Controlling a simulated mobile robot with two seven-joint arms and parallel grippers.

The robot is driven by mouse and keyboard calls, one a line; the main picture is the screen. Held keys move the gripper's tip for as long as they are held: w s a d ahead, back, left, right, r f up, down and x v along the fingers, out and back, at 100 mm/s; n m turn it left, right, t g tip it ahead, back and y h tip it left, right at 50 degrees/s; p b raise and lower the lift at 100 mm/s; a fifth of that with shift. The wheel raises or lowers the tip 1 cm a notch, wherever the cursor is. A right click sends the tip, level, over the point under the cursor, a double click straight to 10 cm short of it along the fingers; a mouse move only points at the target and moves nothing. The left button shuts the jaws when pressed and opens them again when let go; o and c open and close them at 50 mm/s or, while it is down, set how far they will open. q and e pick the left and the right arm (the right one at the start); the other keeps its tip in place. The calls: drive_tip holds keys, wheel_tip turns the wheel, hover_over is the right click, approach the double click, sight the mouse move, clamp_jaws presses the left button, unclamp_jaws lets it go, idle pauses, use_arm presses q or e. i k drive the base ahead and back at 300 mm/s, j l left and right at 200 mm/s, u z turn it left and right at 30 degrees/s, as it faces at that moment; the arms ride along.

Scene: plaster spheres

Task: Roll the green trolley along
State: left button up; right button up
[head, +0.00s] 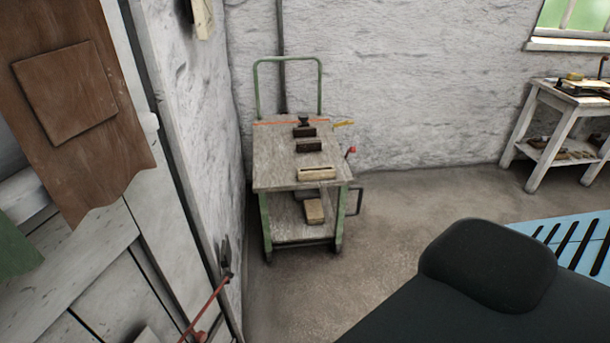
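The green trolley (274,170) stands upright on the floor in the corner, left of the middle in the head view. It has green metal legs, a worn grey-brown wooden top and a lower shelf. A green hoop handle (287,59) rises at its far end, near the back wall. Two dark blocks (308,146) and a pale wooden block (316,174) lie on the top. A tan block (314,211) lies on the lower shelf. Neither of my grippers is in view.
A rough white wall (400,80) runs behind the trolley, and another wall stands close on its left. Bare floor (400,205) lies to its right. A white bench (556,120) stands at the far right, with a blue slatted surface (575,240) nearer.

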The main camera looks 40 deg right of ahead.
sight(283, 163)
drive_tip(key=z, duration=1.15)
drive_tip(key=i+l+u, duration=0.25)
drive_tip(key=l, duration=0.6)
drive_tip(key=i+l+u, duration=0.1)
drive_tip(key=l+u, duration=0.15)
drive_tip(key=l, duration=0.55)
drive_tip(key=l+u, duration=0.2)
drive_tip(key=l, duration=0.7)
